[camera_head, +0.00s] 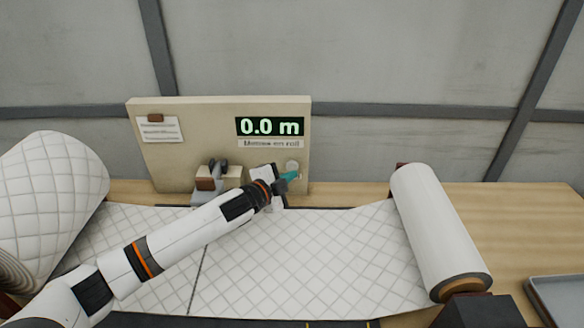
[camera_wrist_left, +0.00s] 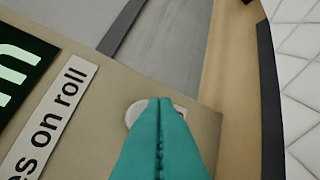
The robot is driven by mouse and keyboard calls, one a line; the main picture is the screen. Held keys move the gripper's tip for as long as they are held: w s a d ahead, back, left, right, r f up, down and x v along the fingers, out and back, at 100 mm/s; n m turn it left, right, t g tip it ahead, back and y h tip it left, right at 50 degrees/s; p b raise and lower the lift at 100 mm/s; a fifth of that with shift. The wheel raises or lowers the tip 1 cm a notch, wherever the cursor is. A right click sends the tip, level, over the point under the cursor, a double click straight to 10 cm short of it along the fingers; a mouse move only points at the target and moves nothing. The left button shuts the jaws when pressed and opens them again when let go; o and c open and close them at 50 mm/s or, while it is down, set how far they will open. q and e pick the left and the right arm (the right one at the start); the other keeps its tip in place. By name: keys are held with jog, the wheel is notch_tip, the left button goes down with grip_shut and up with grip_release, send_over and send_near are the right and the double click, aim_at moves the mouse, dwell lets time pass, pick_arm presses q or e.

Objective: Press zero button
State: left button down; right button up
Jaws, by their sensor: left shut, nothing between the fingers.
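The zero button (camera_head: 292,166) is a pale round disc on the beige panel (camera_head: 215,120), below the display. The display (camera_head: 270,127) reads "0.0 m", with a label (camera_head: 270,143) under it. My left gripper (camera_head: 294,175) has teal fingers and is at the button's lower edge in the head view. In the left wrist view its shut, empty fingertips (camera_wrist_left: 160,100) overlap the pale button (camera_wrist_left: 135,113), hiding much of it. I cannot tell whether they touch it. My right gripper is not in view.
A large quilted wadding roll (camera_head: 50,190) stands at the left and a smaller roll (camera_head: 437,225) at the right, with wadding (camera_head: 310,260) spread between them. A tray (camera_head: 560,292) lies at the right. The wooden table (camera_head: 520,225) is clear behind it.

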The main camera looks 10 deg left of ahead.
pick_arm(q)
jog(key=s, duration=0.2)
jog(key=s+d+p, duration=0.1)
jog(key=s, duration=0.2)
jog(key=shift+p, duration=0.3)
